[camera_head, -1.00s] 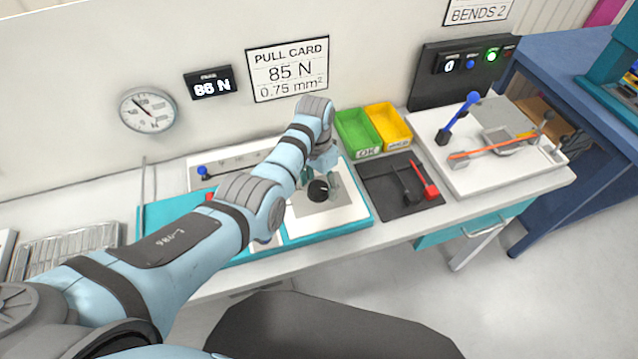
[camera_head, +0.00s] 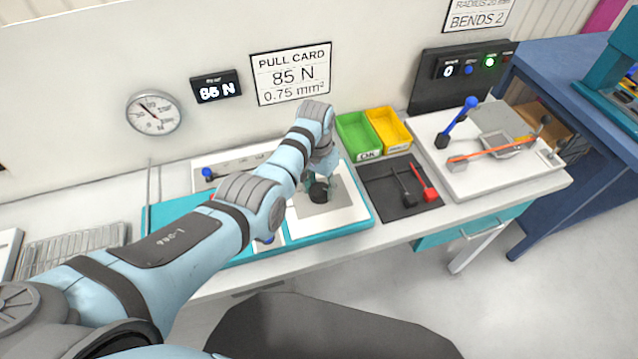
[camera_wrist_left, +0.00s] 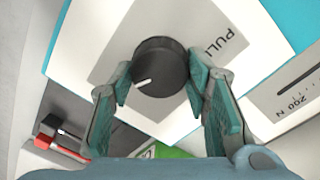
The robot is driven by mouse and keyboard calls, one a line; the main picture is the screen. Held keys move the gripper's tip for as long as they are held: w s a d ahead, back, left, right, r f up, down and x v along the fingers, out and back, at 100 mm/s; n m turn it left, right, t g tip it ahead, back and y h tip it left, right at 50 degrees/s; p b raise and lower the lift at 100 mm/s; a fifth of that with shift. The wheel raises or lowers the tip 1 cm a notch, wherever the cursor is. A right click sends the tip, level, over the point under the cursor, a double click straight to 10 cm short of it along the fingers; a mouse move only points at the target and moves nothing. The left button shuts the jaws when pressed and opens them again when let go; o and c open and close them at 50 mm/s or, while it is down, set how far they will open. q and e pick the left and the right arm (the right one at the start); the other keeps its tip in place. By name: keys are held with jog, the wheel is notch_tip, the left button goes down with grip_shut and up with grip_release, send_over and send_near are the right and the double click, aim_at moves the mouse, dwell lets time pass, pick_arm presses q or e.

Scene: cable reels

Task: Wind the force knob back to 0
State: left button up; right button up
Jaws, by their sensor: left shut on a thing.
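The force knob (camera_head: 319,193) is a round black knob on the white panel of the teal-edged pull tester (camera_head: 352,228). In the left wrist view the knob (camera_wrist_left: 155,62) has a white mark pointing to the lower left, and "PULL" is printed beside it. My left gripper (camera_head: 319,184) is over the panel, with its teal fingers on either side of the knob. In the left wrist view the left gripper (camera_wrist_left: 158,80) is shut on the knob. The force display (camera_head: 216,88) on the wall seems to read 86 N, slightly blurred. My right gripper is out of view.
A green bin (camera_head: 358,137) and a yellow bin (camera_head: 388,130) stand behind a dark mat (camera_head: 375,189) with black and red tools. A white bending board (camera_head: 520,172) is to the right. The pull card (camera_head: 291,72) and a round dial (camera_head: 154,113) are on the wall.

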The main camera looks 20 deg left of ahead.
pick_arm(q)
jog(key=n+p, duration=0.1)
jog(key=n, duration=0.1)
jog(key=shift+r+n, duration=0.1)
jog(key=shift+n, duration=0.2)
jog(key=shift+n+p, duration=0.35)
jog(key=shift+n, duration=0.55)
jog(key=n, duration=0.6)
jog(key=shift+a+t, duration=0.1)
jog(key=shift+t, duration=0.2)
jog(key=n, duration=0.6)
jog(key=shift+s+a+n, duration=0.1)
jog(key=shift+n, duration=0.3)
jog(key=n, duration=0.6)
jog(key=shift+s+f+y, duration=0.2)
jog(key=shift+y, duration=0.2)
jog(key=o, duration=1.1)
jog(key=shift+o, duration=0.3)
